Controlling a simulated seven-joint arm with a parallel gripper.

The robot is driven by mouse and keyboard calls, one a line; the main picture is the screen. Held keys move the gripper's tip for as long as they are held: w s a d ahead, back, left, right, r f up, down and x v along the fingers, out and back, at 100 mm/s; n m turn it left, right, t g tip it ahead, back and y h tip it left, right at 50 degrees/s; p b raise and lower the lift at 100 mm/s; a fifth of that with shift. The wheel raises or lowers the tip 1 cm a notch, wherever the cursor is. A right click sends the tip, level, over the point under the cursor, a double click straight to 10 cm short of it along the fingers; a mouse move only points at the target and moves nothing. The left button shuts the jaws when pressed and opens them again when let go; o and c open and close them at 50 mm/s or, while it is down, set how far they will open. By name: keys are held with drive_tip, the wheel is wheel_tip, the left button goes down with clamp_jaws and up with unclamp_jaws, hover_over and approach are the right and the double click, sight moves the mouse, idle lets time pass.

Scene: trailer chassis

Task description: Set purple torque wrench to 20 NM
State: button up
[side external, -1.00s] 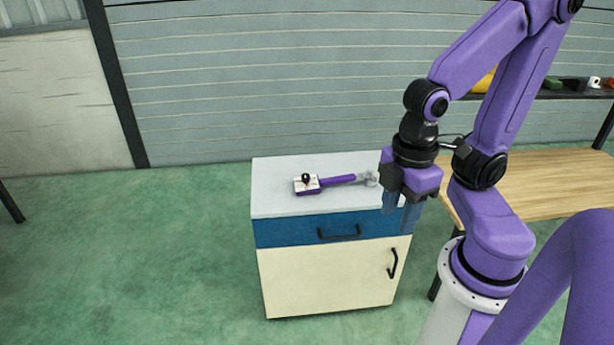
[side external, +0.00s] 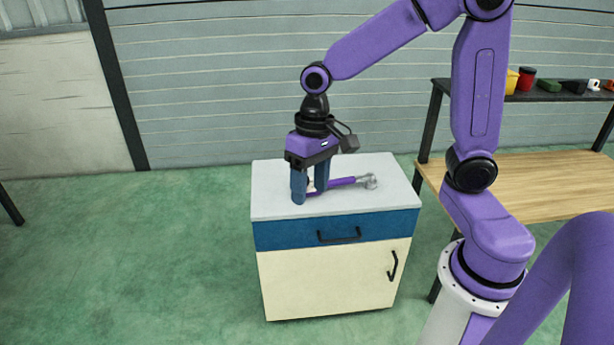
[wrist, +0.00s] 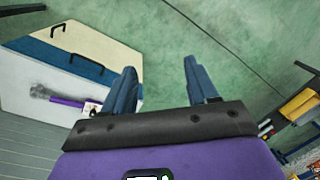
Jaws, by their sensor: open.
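The purple torque wrench lies on the cabinet's light top; its purple handle (side external: 343,182) and grey head show in the side view. Its white end block with the dark knob is largely hidden by my fingers there. My gripper (side external: 310,195) is open, pointing down over that end. I cannot tell whether the fingers touch it. In the wrist view, the wrench (wrist: 68,102) lies left of my gripper (wrist: 160,75), its white end partly hidden by the left finger. Green floor shows between the fingers, with nothing held. The scale reading is too small to tell.
The cabinet (side external: 325,275) has a blue drawer and a cream door with black handles. A wooden workbench (side external: 560,180) stands at the right, with a dark shelf (side external: 560,95) holding several coloured items. The cabinet top around the wrench is clear.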

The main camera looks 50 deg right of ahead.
drive_tip(key=w+d+f+m+t+y, duration=0.1)
drive_tip(key=w+d+f+m, duration=0.2)
drive_tip(key=w+d+m, duration=0.6)
drive_tip(key=w+d+f+m, duration=0.3)
drive_tip(key=w+d+m, duration=0.3)
drive_tip(key=w, duration=0.5)
drive_tip(key=w+d+f+m+t, duration=0.1)
drive_tip(key=d+f+m, duration=0.25)
drive_tip(key=d, duration=0.45)
drive_tip(key=w+d+f+m+t, duration=0.1)
drive_tip(key=d+f+m, duration=0.1)
drive_tip(key=d+m, duration=0.45)
drive_tip(key=w+d+f+m+t, duration=0.1)
drive_tip(key=d+f+m, duration=0.2)
drive_tip(key=d, duration=0.6)
drive_tip(key=x, duration=1.6)
drive_tip(key=shift+s+a+f, duration=0.1)
drive_tip(key=shift+a+f, duration=0.1)
drive_tip(key=shift+a, duration=0.15)
drive_tip(key=c, duration=1.1)
